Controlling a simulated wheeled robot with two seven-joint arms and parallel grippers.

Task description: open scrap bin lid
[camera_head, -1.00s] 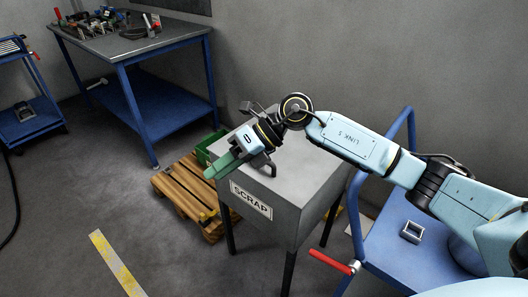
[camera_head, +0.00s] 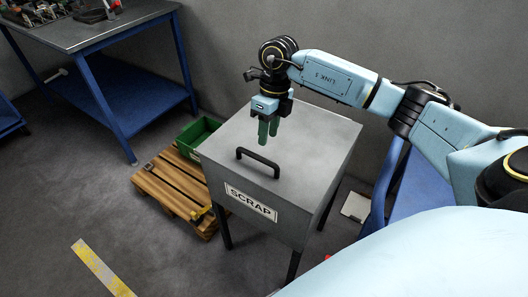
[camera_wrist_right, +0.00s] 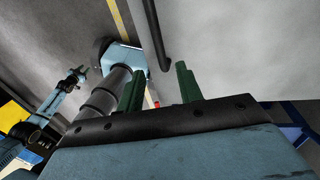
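The grey scrap bin (camera_head: 290,221) stands on dark legs with a SCRAP label on its front. Its flat lid (camera_head: 315,135) is shut, with a black bar handle (camera_head: 258,163) near the front edge. My right gripper (camera_head: 268,134) hangs over the lid, behind the handle in the head view, fingers pointing down. In the right wrist view the two green fingers (camera_wrist_right: 158,90) stand apart with nothing between them. The handle (camera_wrist_right: 153,33) shows there beyond the fingertips, apart from them. My left gripper is not in the head view; an arm with a small gripper (camera_wrist_right: 80,72) shows at the left of the wrist view.
A wooden pallet (camera_head: 170,188) with a green crate (camera_head: 196,134) is left of the bin. A blue-legged workbench (camera_head: 100,38) stands at the back left. A blue cart (camera_head: 415,185) is close on the right.

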